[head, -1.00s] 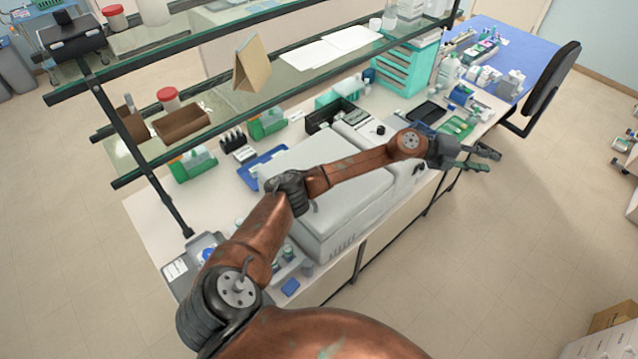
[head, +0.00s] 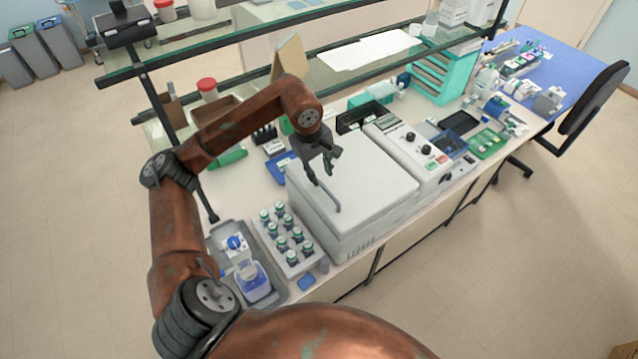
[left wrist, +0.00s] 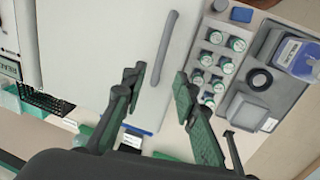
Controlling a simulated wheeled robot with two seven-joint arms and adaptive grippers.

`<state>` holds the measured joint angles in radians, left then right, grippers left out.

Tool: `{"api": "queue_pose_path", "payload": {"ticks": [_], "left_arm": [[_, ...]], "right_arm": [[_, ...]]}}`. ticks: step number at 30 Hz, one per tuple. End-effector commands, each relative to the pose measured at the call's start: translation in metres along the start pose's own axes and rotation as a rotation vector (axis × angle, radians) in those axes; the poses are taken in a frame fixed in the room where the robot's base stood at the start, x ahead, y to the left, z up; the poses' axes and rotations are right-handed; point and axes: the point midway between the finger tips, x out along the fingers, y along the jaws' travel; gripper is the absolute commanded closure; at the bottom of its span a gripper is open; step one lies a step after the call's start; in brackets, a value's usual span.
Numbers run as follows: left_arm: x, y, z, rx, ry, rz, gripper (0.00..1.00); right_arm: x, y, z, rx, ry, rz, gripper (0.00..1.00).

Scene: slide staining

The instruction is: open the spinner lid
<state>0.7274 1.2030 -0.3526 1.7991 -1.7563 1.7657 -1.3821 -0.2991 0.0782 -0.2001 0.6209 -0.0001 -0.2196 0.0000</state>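The spinner (head: 370,215) is a large pale grey box on the bench, with its flat lid (head: 375,170) down. A thin grey bar handle (head: 338,203) is on the lid near its left side. The lid (left wrist: 105,40) and the handle (left wrist: 165,48) also show in the left wrist view. My left gripper (head: 322,168) is above the left part of the lid, pointing down. In the left wrist view its two fingers (left wrist: 158,85) are spread apart with nothing between them, and the handle lies beyond the fingertips. My right gripper is not in view.
A rack of several capped vials (head: 286,238) and a grey tray with a blue-and-white bottle (head: 252,282) stand left of the spinner. A control panel (head: 410,145) adjoins its right side. Glass shelves (head: 340,80) overhang the back of the bench.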

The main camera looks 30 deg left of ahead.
Motion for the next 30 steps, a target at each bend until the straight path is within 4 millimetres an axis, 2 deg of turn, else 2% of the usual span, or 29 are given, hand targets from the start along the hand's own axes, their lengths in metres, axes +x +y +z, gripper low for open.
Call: {"api": "queue_pose_path", "payload": {"ticks": [6,12,23,30], "left_arm": [[0.035,-0.001,0.002,-0.004,-0.006,-0.002,0.73],[0.058,0.000,0.001,-0.004,-0.006,0.000,0.73],[0.065,0.000,0.001,-0.005,-0.004,0.001,0.73],[0.065,0.000,0.001,-0.005,-0.005,0.001,0.89]], "right_arm": [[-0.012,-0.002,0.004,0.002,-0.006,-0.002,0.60],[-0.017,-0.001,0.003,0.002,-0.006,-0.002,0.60],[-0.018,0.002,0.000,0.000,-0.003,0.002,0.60],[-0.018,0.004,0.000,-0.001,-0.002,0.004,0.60]]}}
